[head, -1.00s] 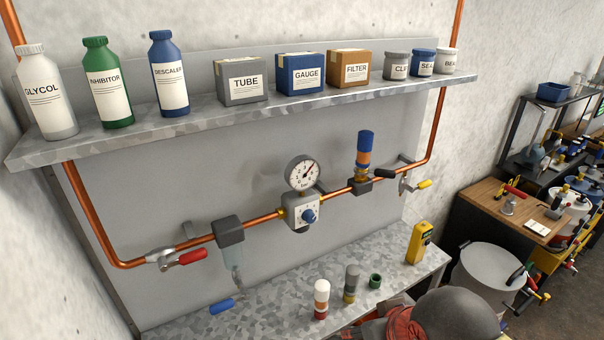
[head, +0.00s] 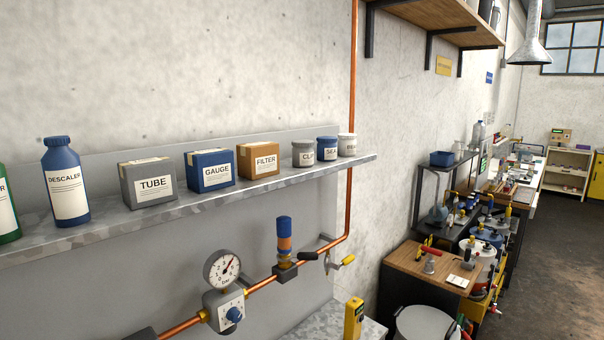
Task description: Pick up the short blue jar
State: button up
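The short blue jar (head: 327,150), labelled with letters that look like "SEA", stands upright on the grey metal shelf (head: 270,185) toward its right end. It sits between a short grey jar (head: 303,154) on its left and a short white jar (head: 347,145) on its right. These neighbours are very close to it. A taller blue bottle marked DESCALER (head: 65,182) stands at the left of the same shelf. My gripper is not in view.
Boxes marked TUBE (head: 148,182), GAUGE (head: 209,170) and FILTER (head: 258,161) stand left of the jars. A copper pipe (head: 351,90) rises behind the shelf's right end. Below are a pressure gauge (head: 222,270) and a blue-topped fitting (head: 285,240). Benches fill the right background.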

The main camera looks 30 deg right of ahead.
aim_at(327, 145)
jog(key=i+j, duration=0.2)
jog(key=i, duration=0.25)
jog(key=i+j+z, duration=0.1)
jog(key=i, duration=0.4)
jog(key=j, duration=0.1)
